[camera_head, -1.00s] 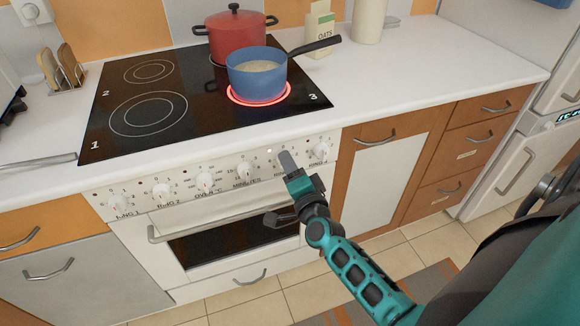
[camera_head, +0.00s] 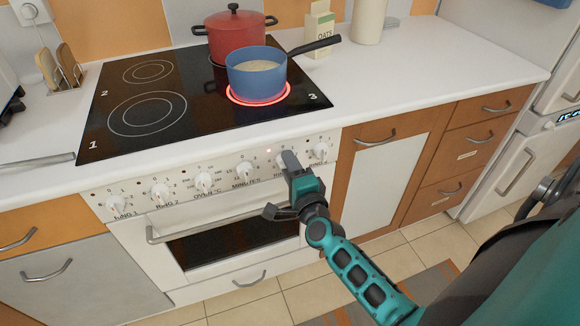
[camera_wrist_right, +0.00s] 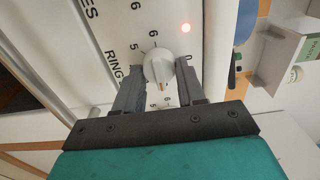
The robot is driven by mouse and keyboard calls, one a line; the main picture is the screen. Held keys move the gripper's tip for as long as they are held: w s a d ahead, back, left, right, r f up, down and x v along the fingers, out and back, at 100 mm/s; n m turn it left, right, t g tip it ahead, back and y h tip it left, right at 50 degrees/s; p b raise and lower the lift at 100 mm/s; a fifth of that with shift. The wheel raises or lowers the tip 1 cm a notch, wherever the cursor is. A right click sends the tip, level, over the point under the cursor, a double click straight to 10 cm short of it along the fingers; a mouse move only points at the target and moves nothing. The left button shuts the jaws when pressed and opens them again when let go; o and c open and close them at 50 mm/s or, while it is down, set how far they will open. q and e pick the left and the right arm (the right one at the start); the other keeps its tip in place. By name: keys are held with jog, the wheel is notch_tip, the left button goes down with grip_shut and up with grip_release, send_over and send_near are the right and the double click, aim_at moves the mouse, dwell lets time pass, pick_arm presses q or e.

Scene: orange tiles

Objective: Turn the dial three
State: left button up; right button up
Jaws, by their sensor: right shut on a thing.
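The dial for ring three is a white knob (camera_wrist_right: 158,68) on the oven's front panel, in the right wrist view. It stands between the two fingers of my right gripper (camera_head: 289,160), which is shut on it. Its small red mark points toward my palm, away from the printed 0. In the head view my gripper hides this dial. A red indicator light (camera_wrist_right: 185,28) is lit close to it. The ring under the blue saucepan (camera_head: 257,75) glows red beside the printed 3. My left gripper is not in view.
Other white knobs sit along the panel, including one just right of my gripper (camera_head: 320,150) and one to its left (camera_head: 244,171). The oven handle (camera_head: 225,212) runs below. A red pot (camera_head: 233,35) stands behind the saucepan.

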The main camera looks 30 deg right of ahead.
jog(key=o, duration=1)
jog(key=v, duration=1.3)
jog(key=shift+w+a, duration=0.1)
jog(key=shift+a, duration=0.05)
jog(key=s+a+f+n+g+y, duration=0.1)
jog(key=a+f+n+g+y, duration=0.1)
jog(key=n, duration=0.5)
jog(key=s+a+f+n+g+y+p, duration=0.1)
jog(key=s+a+f+n+g+y, duration=0.1)
jog(key=n, duration=0.6)
jog(key=s+a+f+n+g+y, duration=0.2)
jog(key=a+f+n, duration=0.2)
jog(key=n, duration=0.4)
jog(key=shift+a+f+g, duration=0.1)
jog(key=shift+a+g, duration=0.2)
jog(key=shift+a, duration=0.5)
